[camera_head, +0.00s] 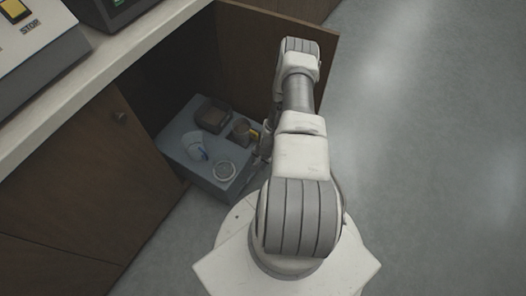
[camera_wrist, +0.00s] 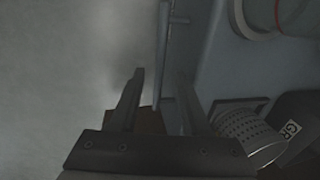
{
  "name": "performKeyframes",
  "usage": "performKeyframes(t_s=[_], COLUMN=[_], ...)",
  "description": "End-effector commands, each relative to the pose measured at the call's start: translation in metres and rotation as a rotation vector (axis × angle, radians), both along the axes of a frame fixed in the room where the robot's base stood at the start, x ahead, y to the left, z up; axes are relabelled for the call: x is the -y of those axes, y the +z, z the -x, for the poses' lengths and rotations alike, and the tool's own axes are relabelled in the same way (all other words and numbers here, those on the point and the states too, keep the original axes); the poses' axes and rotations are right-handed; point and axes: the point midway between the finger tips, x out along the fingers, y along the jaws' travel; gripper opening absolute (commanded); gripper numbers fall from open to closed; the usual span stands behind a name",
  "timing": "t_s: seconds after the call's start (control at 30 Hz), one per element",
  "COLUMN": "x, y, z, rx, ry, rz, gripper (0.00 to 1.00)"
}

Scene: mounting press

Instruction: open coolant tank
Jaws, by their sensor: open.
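The coolant tank appears to be the blue-grey box (camera_head: 178,150) on the floor inside the open cabinet in the head view. A round ringed fitting (camera_head: 225,171) and a white-and-blue item (camera_head: 195,147) are on its top. My gripper is largely hidden behind my arm there, near the tank's right side. In the wrist view my gripper (camera_wrist: 161,76) is open, with nothing visibly held. The tank's blue-grey surface (camera_wrist: 208,62) lies at and right of the right finger. A thin raised edge or bar (camera_wrist: 164,45) runs between the fingertips' directions; contact cannot be told.
The wrist view shows a perforated metal cylinder (camera_wrist: 247,132). The cabinet door (camera_head: 262,38) stands open behind my arm; another door (camera_head: 110,165) is shut. Floor (camera_head: 430,150) at right is clear.

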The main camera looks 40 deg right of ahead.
Motion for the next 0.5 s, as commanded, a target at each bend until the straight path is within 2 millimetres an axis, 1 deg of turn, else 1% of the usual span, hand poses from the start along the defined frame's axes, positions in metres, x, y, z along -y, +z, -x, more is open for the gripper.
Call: performKeyframes(t_s=[0.03,0.2,0.4,0.5], x=[0.002,0.005,0.008,0.009], y=[0.019,0.061,0.104,0.120], z=[0.002,0.010,0.018,0.022], rx=[0.001,0.002,0.001,0.001], ry=[-0.001,-0.001,-0.002,-0.001], rz=[0.000,0.001,0.001,0.002], gripper=[0.47,0.47,0.47,0.47])
